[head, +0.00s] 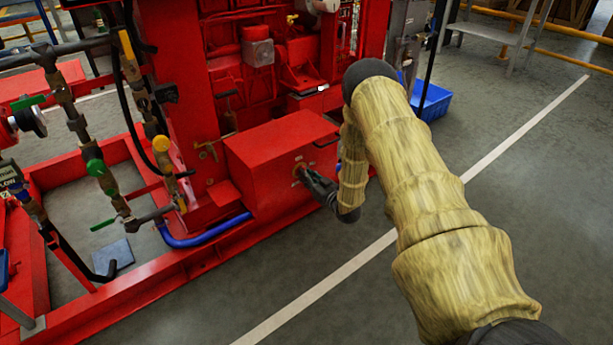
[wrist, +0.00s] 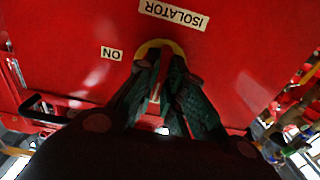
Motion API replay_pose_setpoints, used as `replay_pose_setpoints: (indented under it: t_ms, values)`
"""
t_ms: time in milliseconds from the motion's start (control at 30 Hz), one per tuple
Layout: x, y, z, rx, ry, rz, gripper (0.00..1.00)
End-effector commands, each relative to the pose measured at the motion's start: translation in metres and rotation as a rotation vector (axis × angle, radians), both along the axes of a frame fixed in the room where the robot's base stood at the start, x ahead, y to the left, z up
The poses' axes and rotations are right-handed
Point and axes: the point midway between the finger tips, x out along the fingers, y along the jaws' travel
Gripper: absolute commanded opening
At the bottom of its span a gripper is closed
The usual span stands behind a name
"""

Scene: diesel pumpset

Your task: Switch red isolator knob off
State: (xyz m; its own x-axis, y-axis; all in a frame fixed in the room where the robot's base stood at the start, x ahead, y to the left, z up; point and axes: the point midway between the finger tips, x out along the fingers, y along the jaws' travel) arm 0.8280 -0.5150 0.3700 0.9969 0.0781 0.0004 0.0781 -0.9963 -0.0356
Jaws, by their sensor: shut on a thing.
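The red isolator knob (wrist: 157,80) sits on a yellow round plate (wrist: 154,46) on the front of a red box. In the wrist view, the dark fingers of my gripper (wrist: 160,82) are closed around the knob, one on each side. An ISOLATOR label (wrist: 174,14) and an ON label (wrist: 111,54) show upside down near the plate. In the head view, my gripper (head: 304,172) reaches the front face of the red box (head: 270,165). The knob is mostly hidden there by my fingers. The exact angle of the knob is hard to tell.
Red pumpset frame (head: 190,265) and pipes with valves (head: 90,150) lie to the left. A black handle (wrist: 42,112) shows on the box. A blue crate (head: 432,101) stands behind my arm. The grey floor (head: 520,200) to the right is clear.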

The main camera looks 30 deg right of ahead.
Motion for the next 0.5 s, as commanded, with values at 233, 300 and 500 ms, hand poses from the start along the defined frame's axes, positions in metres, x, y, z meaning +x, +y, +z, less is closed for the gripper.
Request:
replay_pose_setpoints:
  t_ms: [233,300,500]
  values:
    - [-0.0022,-0.0009,-0.0028,-0.001,0.005,-0.001,0.00]
    - [-0.0022,-0.0009,-0.0028,-0.001,0.005,-0.002,0.00]
    - [-0.0014,-0.0003,-0.0021,-0.001,0.004,-0.001,0.32]
